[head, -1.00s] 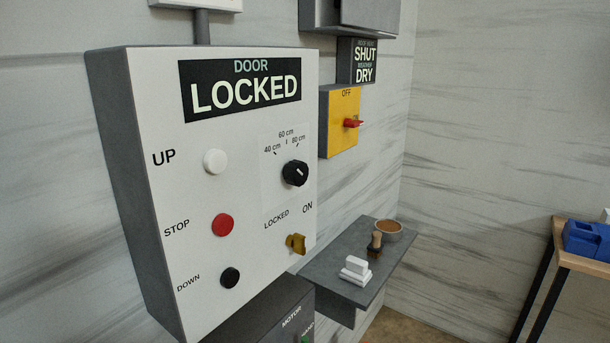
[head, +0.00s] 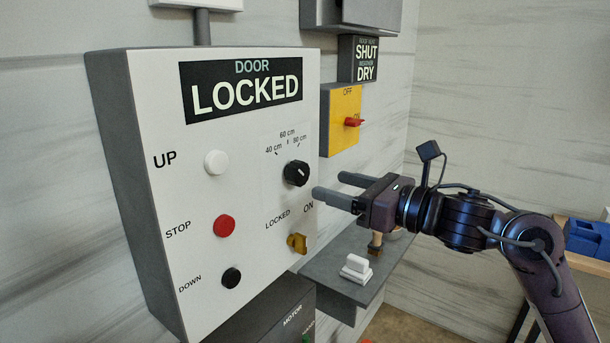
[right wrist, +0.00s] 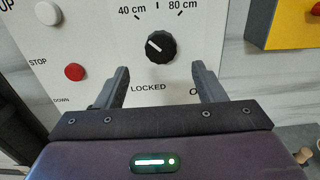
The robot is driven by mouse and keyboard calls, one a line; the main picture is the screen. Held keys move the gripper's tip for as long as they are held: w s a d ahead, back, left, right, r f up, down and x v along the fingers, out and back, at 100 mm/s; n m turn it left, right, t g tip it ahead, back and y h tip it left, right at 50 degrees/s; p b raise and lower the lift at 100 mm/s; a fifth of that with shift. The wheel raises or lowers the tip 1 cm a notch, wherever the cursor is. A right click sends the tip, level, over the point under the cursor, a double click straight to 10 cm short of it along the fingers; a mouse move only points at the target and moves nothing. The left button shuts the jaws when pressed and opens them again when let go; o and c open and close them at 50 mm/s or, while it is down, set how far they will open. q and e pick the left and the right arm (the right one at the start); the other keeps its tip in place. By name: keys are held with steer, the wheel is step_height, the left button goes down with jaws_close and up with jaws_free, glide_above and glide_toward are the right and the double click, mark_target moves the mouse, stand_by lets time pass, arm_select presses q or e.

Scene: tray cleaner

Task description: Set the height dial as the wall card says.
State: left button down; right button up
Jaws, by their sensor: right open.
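The height dial (head: 297,173) is a round black knob on the white control box (head: 150,110), with marks for 40, 60 and 80 cm above it. It also shows in the right wrist view (right wrist: 161,47), where its white line slants to the upper left, towards 40 cm. My right gripper (head: 329,185) is open and empty, just right of the dial and apart from it. In the right wrist view its fingers (right wrist: 160,68) stand below the dial, one to each side. I see no card giving a height. My left gripper is out of view.
White UP (head: 216,162), red STOP (head: 224,226) and black DOWN (head: 231,278) buttons are left of the dial. A yellow key switch (head: 297,243) sits below it. A yellow box with a red switch (head: 354,122) is to the right. A grey shelf (head: 330,278) holds small items.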

mark_target(304, 177)
steer(key=p+x, duration=0.3)
steer(key=x, duration=0.3)
steer(key=shift+w+a+r, duration=0.15)
steer(key=shift+w, duration=0.1)
steer(key=shift+w+a, duration=0.3)
steer(key=shift+a, duration=0.15)
steer(key=shift+f, duration=0.2)
steer(key=c, duration=1)
